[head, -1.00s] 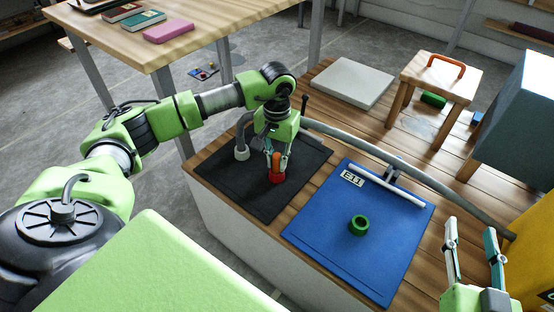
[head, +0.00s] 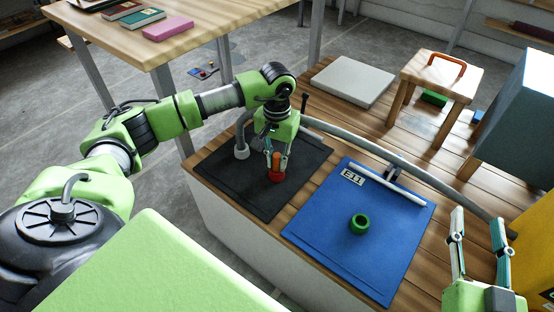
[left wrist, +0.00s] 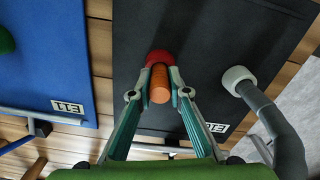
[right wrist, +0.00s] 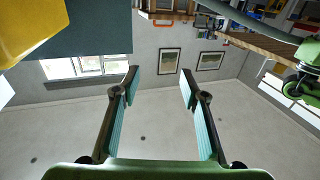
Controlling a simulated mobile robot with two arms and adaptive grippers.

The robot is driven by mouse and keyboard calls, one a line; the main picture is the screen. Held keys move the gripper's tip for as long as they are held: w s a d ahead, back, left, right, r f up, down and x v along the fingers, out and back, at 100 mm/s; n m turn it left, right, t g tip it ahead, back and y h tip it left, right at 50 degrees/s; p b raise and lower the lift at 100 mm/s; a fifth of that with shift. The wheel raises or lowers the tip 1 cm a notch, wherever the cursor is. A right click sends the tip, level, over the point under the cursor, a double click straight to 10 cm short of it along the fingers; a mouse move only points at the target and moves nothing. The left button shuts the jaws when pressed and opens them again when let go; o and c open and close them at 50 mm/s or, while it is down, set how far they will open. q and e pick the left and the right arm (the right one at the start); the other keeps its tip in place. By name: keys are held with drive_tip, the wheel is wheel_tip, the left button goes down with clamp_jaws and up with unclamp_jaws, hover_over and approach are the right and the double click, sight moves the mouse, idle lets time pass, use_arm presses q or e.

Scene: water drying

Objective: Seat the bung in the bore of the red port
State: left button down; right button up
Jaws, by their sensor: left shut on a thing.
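The orange bung (head: 276,159) is upright between the fingers of my left gripper (head: 276,166), which is shut on it. It also shows end-on in the left wrist view (left wrist: 160,84). The red port (head: 277,177) stands on the black mat (head: 230,180), directly beneath the bung; it shows in the left wrist view (left wrist: 158,57) too. The bung and fingers hide its bore, so I cannot tell how deep the bung sits. My right gripper (head: 480,232) is open and empty at the lower right; its own view (right wrist: 159,78) shows nothing between the fingers.
A green ring-shaped port (head: 359,224) stands on the blue mat (head: 330,240) to the right. A grey hose with a white end (head: 241,153) is left of the red port. A white slab (head: 352,82) and a small stool (head: 440,75) stand behind.

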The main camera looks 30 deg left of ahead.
sight(277, 155)
use_arm(q)
drive_tip(key=shift+f, duration=0.35)
use_arm(e)
drive_tip(key=shift+a+r+t, duration=0.15)
drive_tip(key=shift+r+t, duration=0.65)
drive_tip(key=shift+r, duration=0.65)
use_arm(q)
drive_tip(key=shift+b, duration=0.3)
use_arm(e)
drive_tip(key=shift+s+r, duration=0.1)
use_arm(q)
drive_tip(key=c, duration=1.8)
unclamp_jaws()
drive_tip(key=shift+f, duration=0.1)
drive_tip(key=shift+c, duration=0.2)
use_arm(e)
drive_tip(key=shift+r+y, duration=0.2)
drive_tip(key=shift+y, duration=0.1)
use_arm(q)
wheel_tip(277, 155, up, 12)
drive_tip(key=shift+s+f, duration=0.1)
use_arm(e)
drive_tip(key=shift+s, duration=0.1)
